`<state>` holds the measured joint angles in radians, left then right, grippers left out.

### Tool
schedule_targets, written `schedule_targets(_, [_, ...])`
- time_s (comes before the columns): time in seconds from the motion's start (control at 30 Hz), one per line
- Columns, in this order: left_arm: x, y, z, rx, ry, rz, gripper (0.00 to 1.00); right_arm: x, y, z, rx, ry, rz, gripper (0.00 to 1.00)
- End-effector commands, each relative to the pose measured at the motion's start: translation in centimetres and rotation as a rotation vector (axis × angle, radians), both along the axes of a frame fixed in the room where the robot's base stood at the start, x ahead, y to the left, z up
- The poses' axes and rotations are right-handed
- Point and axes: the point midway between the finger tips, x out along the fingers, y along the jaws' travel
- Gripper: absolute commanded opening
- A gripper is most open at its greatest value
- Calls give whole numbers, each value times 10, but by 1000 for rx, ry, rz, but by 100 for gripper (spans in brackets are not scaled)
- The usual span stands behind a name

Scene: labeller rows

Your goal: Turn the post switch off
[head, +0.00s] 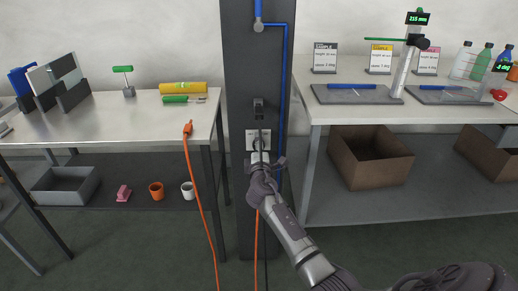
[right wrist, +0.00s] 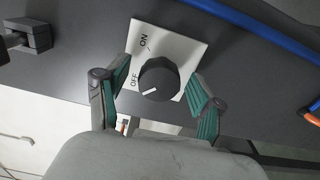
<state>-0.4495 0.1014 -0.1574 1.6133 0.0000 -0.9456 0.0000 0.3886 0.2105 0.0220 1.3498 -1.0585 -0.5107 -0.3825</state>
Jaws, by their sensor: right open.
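The post switch shows in the right wrist view as a round black knob (right wrist: 160,76) on a white plate (right wrist: 188,50) with ON and OFF labels. The knob's white mark points to the lower left, close to the OFF label and away from ON. My right gripper (right wrist: 156,82) is open, with one green-padded finger on each side of the knob; I see gaps between fingers and knob. In the head view, the switch plate (head: 251,139) is on the dark post (head: 240,70), partly hidden by my right gripper (head: 261,158). My left gripper is out of view.
A bench (head: 130,125) with tools stands left; another bench (head: 450,117) with sample cards and bottles stands right. A small dark bracket (right wrist: 30,35) sticks out near the switch.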

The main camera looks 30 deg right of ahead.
Motion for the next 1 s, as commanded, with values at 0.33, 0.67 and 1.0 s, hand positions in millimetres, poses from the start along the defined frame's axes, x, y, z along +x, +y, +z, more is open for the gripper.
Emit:
schedule_targets(0.33, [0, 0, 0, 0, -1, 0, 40, -42, 26, -2, 2, 1, 3, 67])
schedule_targets(0.67, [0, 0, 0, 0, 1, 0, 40, -93, 57, -1, 1, 2, 1, 67])
schedule_targets(1.0, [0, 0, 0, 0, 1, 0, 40, -102, 63, 0, -1, 1, 0, 67])
